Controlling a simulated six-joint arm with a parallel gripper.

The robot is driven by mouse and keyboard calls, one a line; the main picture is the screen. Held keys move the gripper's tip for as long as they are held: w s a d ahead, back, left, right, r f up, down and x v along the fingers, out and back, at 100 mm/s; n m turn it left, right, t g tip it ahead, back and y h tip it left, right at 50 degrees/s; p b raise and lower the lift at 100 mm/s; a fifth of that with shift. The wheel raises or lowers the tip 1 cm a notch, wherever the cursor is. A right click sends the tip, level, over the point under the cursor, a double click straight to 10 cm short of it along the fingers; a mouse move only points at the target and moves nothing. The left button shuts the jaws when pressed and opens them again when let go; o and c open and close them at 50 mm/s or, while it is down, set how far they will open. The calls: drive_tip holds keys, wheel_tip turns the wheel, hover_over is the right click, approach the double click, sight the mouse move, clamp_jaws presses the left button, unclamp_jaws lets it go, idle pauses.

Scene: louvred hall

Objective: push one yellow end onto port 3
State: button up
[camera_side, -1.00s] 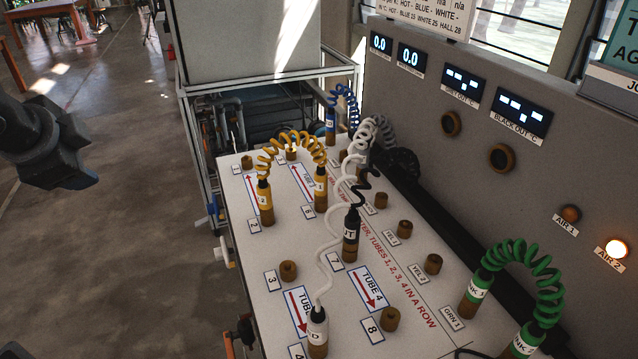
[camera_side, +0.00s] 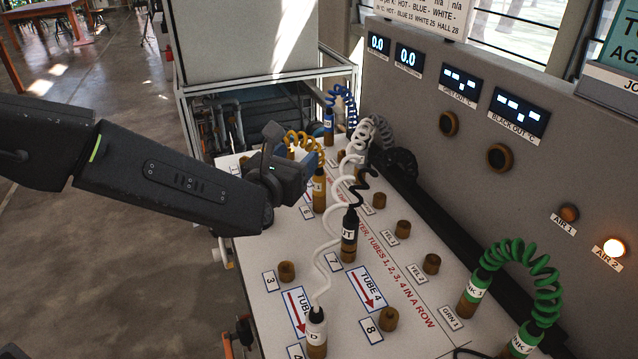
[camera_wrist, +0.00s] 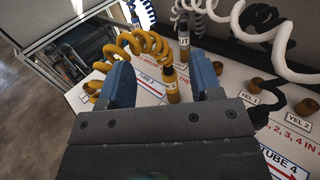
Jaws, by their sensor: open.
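The yellow coiled hose (camera_side: 305,141) arches over the far part of the bench, and it also shows in the wrist view (camera_wrist: 140,42). One yellow end (camera_side: 319,190) stands upright on a peg; in the wrist view this end (camera_wrist: 172,85) appears between my open fingers, nearer the right one. The other yellow end is hidden behind my arm in the side view, and I cannot make it out in the wrist view. My gripper (camera_side: 308,162) is open beside the hose, its blue fingers (camera_wrist: 160,83) apart. Port 3 (camera_side: 287,271) is a bare brown peg beside its label.
A black-and-white hose end (camera_side: 349,235) stands mid-bench, and a white end (camera_side: 316,330) stands at the front. A green hose (camera_side: 520,260) arches at the right. Bare pegs include port 8 (camera_side: 388,319) and YEL 2 (camera_side: 431,264). The grey panel (camera_side: 590,170) rises behind.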

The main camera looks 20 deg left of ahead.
approach(316, 187)
drive_tip(key=shift+w+d, duration=0.15)
drive_tip(key=shift+w, duration=0.45)
drive_tip(key=shift+w+d, duration=0.2)
drive_tip(key=shift+w, duration=4.8)
drive_tip(key=shift+c, duration=0.4)
clamp_jaws()
